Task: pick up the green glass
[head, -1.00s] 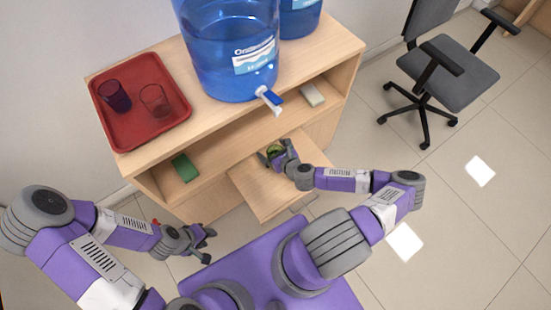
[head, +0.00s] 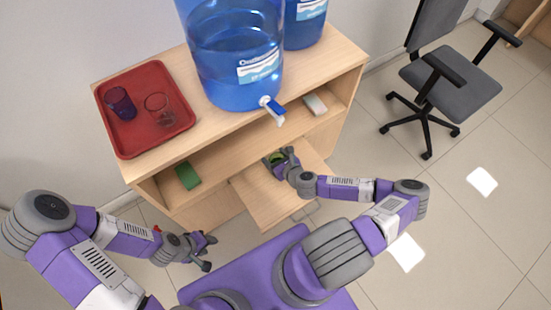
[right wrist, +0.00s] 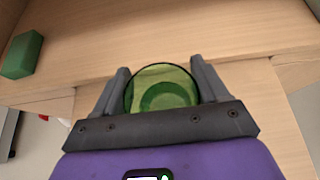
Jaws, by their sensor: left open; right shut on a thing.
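The green glass (right wrist: 162,88) stands between the fingers of my right gripper (right wrist: 160,90), which is shut on it. In the head view the green glass (head: 277,158) shows only in part, over the pulled-out wooden board or drawer (head: 275,198); my right gripper (head: 280,160) hides much of it. I cannot tell if the glass still touches the surface below. My left gripper (head: 208,251) is open and empty, low in front of the cabinet at the left.
A red tray (head: 130,147) on the cabinet top holds a dark blue glass (head: 120,103) and a clear glass (head: 159,109). Large blue water bottles (head: 235,60) stand beside it. A green block (head: 188,176) and a pale block (head: 315,104) lie on the shelf. An office chair (head: 450,75) stands right.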

